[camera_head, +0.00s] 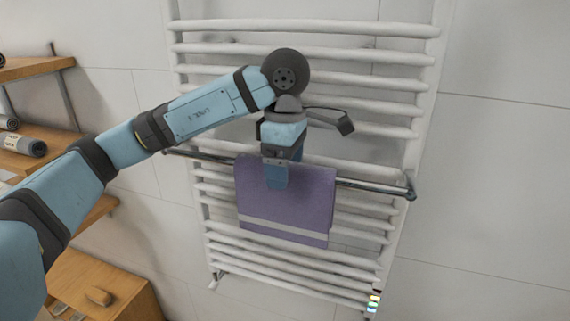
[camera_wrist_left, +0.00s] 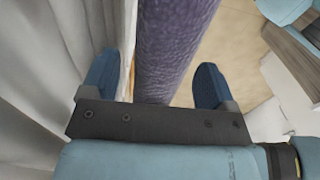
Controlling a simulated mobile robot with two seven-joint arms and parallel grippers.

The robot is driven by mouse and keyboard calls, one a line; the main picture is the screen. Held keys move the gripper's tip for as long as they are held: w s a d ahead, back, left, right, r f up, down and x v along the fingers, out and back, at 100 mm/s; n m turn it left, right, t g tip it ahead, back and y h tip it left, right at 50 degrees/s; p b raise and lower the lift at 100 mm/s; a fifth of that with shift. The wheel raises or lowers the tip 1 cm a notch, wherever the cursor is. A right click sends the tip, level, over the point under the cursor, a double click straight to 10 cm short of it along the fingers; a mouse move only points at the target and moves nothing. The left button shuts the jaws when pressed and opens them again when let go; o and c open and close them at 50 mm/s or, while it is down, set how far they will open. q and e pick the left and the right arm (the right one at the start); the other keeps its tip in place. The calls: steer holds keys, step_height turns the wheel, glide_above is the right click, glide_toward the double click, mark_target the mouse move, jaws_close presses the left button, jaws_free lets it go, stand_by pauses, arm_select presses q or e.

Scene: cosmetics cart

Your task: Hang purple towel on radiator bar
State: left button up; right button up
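The purple towel (camera_head: 300,205) hangs over the dark metal bar (camera_head: 370,188) in front of the white radiator (camera_head: 300,265), with a pale stripe near its lower edge. My left gripper (camera_head: 276,183) is at the towel's upper left part, pointing down over the bar. In the left wrist view the towel (camera_wrist_left: 170,45) runs as a purple band between the two blue fingers of my left gripper (camera_wrist_left: 157,85). The fingers are wide apart, with gaps on both sides of the towel. My right gripper is not in view.
Wooden shelves (camera_head: 35,155) with rolled towels (camera_head: 22,144) stand at the left. A wooden cabinet (camera_head: 110,275) with small items on top is at the lower left. The tiled wall (camera_head: 490,190) to the right of the radiator is clear.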

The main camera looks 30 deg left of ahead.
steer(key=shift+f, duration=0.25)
arm_select(q)
steer(key=shift+r, duration=0.25)
step_height(320, 180, up, 13)
steer(key=p, duration=0.3)
steer(key=shift+r, duration=0.2)
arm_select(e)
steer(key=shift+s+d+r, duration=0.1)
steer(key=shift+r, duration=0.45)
